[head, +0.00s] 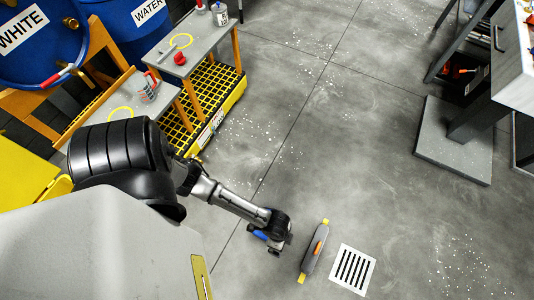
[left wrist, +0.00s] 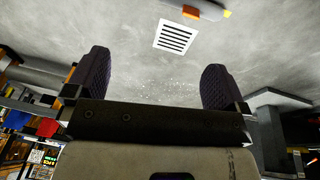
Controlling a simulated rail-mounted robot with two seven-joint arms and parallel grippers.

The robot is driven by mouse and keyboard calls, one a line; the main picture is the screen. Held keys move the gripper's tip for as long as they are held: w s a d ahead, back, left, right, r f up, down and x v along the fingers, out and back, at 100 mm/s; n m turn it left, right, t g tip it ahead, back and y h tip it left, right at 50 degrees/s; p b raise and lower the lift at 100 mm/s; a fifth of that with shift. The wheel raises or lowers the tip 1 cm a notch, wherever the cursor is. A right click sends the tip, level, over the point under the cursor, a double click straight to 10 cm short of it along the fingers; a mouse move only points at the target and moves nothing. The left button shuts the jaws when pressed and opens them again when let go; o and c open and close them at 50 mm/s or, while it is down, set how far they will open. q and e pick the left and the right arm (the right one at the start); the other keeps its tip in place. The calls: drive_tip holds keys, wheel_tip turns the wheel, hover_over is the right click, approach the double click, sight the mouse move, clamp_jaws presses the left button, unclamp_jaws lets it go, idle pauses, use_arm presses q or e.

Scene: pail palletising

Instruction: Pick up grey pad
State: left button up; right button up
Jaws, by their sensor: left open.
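A long grey pad (head: 314,252) with yellow ends and an orange piece at its middle lies on the floor at lower centre of the head view. Part of it shows at the top edge of the left wrist view (left wrist: 208,7). My left gripper (head: 275,245) is just left of the pad and apart from it. In the left wrist view its two dark fingers (left wrist: 157,78) stand wide apart with nothing between them. My right gripper is in neither view.
A white slotted floor grate (head: 353,269) is right of the pad. A grey block base (head: 453,140) stands at the right. Grey step tables (head: 189,43) and a yellow grid platform (head: 214,107) stand at upper left. The middle floor is clear.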

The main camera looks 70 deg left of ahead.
use_arm(q)
drive_tip(key=a+f+b, duration=0.5)
drive_tip(key=f+b, duration=0.3)
drive_tip(key=f, duration=0.5)
drive_tip(key=a+f+y+b, duration=0.1)
drive_tip(key=a+f+b, duration=0.4)
drive_tip(key=f, duration=0.8)
drive_tip(key=a+f+y+b, duration=0.1)
drive_tip(key=a+f+b, duration=0.4)
drive_tip(key=f+b, duration=0.7)
drive_tip(key=shift+a+f+m+g, duration=0.15)
drive_tip(key=shift+a+f+g, duration=0.05)
drive_tip(key=shift+f, duration=0.35)
drive_tip(key=shift+a+f+m+g, duration=0.15)
drive_tip(key=shift+a+f+g, duration=0.05)
drive_tip(key=shift+f, duration=0.3)
drive_tip(key=shift+f+b, duration=0.6)
drive_tip(key=shift+f, duration=0.15)
drive_tip(key=f+b, duration=0.4)
drive_tip(key=f, duration=0.1)
drive_tip(key=shift+s+a+b, duration=0.1)
drive_tip(key=shift+s+b, duration=0.1)
drive_tip(key=shift+b, duration=0.1)
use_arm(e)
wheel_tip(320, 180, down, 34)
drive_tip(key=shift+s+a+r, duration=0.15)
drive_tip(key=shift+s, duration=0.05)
use_arm(q)
drive_tip(key=shift+r, duration=0.1)
drive_tip(key=shift+c, duration=0.4)
